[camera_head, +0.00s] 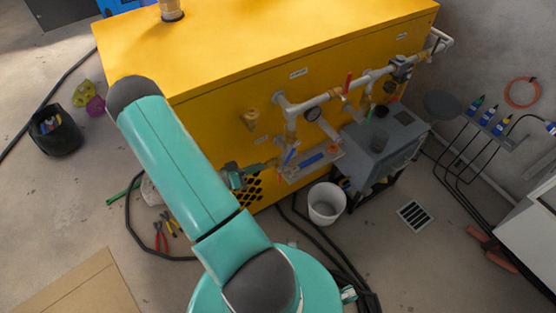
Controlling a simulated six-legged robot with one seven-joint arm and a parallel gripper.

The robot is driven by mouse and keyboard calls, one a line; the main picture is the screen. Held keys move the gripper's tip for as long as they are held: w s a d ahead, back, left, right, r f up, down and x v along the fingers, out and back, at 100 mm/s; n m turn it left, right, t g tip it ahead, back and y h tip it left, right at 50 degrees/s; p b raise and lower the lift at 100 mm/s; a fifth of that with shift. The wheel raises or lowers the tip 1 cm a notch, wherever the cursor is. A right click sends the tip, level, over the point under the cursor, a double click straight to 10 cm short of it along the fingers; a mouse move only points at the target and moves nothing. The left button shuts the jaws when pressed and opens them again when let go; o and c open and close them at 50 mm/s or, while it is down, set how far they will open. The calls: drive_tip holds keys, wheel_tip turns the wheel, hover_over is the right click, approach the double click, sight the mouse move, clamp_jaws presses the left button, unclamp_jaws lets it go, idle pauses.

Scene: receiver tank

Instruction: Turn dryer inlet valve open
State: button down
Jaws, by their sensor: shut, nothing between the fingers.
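Several small valves sit on the grey pipework on the front of the yellow cabinet (215,105). A red lever (348,83) stands upright on the upper pipe (315,101). A blue lever (290,156) is on the lower left pipe, and a green handle (370,112) is by the grey box (385,137). I cannot read which one is the dryer inlet valve. My gripper (268,164) shows small beyond my teal arm, low before the cabinet front and just left of the blue lever. It is shut and empty. Contact with the lever cannot be made out.
A white bucket (326,203) stands on the floor below the pipes. Dark hoses (318,234) run beside it. Pliers (166,226) and a black bin (56,133) lie to the left. A wall rack with bottles (488,117) is at right. Floor around the drain grate (414,216) is clear.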

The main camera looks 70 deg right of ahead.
wheel_tip(320, 180, up, 5)
drive_tip(key=w+a+n+t+y, duration=0.1)
drive_tip(key=a+n+t+y, duration=0.15)
drive_tip(key=n, duration=0.65)
drive_tip(key=n+t, duration=0.1)
drive_tip(key=n, duration=0.2)
approach(287, 158)
drive_tip(key=shift+y, duration=0.25)
drive_tip(key=x, duration=0.7)
drive_tip(key=shift+w+d+r, duration=0.1)
drive_tip(key=shift+r, duration=0.05)
